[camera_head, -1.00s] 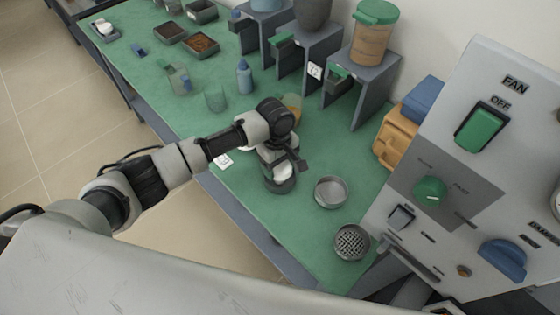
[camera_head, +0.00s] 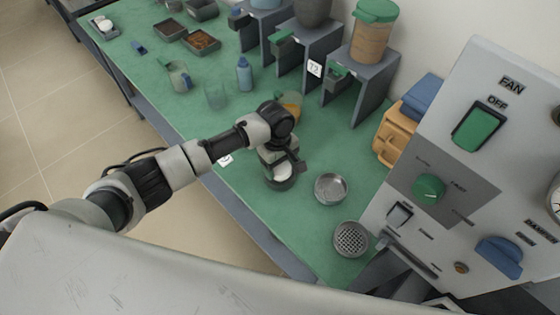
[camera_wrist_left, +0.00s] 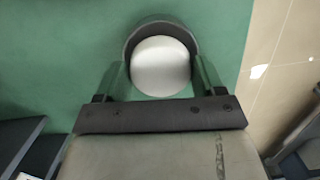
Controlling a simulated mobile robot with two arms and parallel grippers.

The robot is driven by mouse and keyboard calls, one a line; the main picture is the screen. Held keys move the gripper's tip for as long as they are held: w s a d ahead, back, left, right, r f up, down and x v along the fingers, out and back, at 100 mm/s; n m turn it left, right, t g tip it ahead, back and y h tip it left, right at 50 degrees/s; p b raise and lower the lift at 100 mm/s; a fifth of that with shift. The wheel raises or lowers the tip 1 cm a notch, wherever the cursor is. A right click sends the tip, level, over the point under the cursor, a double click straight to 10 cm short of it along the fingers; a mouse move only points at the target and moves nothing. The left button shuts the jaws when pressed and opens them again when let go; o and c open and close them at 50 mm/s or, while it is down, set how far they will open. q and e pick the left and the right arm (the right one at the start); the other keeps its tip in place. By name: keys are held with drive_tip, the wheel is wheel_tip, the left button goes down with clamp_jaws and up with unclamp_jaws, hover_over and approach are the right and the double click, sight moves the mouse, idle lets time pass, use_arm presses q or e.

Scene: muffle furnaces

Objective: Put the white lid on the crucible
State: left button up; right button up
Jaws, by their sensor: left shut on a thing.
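The white round lid (camera_wrist_left: 160,66) is between the two fingers of my left gripper (camera_wrist_left: 160,78), which is shut on it. In the head view the lid (camera_head: 284,170) shows as a white patch under the wrist. The dark grey round vessel (camera_wrist_left: 160,22), which looks like the crucible, lies directly beneath the lid, and its rim shows beyond the lid's far side. In the head view its dark wall (camera_head: 280,185) shows below the lid. I cannot tell whether the lid touches the rim. My left gripper (camera_head: 284,165) points down. My right gripper is not in view.
A metal dish (camera_head: 331,188) and a perforated round dish (camera_head: 351,239) stand right of the vessel. A yellowish container (camera_head: 291,105) is behind my wrist. A grey control panel (camera_head: 470,150) rises at the right. Grey stands (camera_head: 365,90) line the back.

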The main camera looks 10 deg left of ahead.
use_arm(q)
drive_tip(key=o, duration=1)
drive_tip(key=shift+r+p, duration=3.55)
drive_tip(key=shift+p, duration=0.95)
